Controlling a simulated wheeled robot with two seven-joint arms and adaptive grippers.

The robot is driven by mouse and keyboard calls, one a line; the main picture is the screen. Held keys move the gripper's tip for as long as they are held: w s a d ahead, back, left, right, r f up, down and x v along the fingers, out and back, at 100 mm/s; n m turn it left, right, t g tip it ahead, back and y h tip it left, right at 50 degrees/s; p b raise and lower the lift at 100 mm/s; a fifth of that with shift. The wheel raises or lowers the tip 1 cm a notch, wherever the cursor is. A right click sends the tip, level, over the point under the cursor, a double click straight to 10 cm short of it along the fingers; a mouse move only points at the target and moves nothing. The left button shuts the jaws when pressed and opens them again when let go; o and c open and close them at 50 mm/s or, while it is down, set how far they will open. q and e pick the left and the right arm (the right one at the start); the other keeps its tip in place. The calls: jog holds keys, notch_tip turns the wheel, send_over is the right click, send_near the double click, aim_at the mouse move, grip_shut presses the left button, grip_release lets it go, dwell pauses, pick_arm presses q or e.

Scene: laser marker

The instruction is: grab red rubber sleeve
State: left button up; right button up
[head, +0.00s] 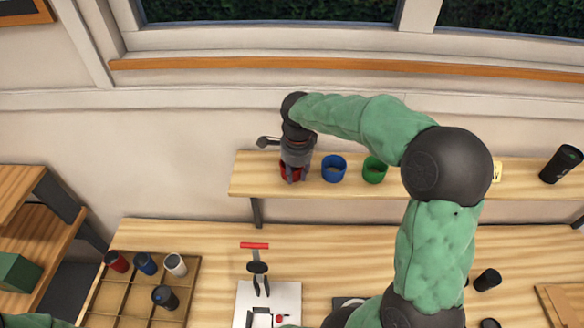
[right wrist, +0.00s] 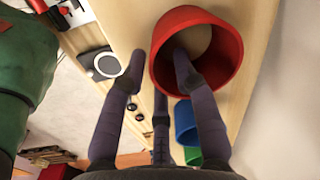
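The red rubber sleeve (head: 283,172) stands at the left end of the wall shelf, mostly hidden behind my right gripper (head: 294,178). In the right wrist view the sleeve (right wrist: 226,32) is a wide open red ring, close to the fingers. My right gripper (right wrist: 160,62) has its fingers spread. One finger overlaps the sleeve's opening and another is left of its wall, with a gap showing. I cannot tell whether the first finger is inside the sleeve or in front of it. My left gripper is not in view.
A blue sleeve (head: 333,170) and a green sleeve (head: 374,170) stand to the right on the shelf (head: 243,187). A black tumbler (head: 562,165) is at its far right. Below, the workbench holds a divided tray (head: 118,294) with several small cups and a red-handled device (head: 256,268).

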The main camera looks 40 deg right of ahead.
jog(key=shift+c, duration=0.3)
grip_shut()
jog(key=shift+r, duration=0.1)
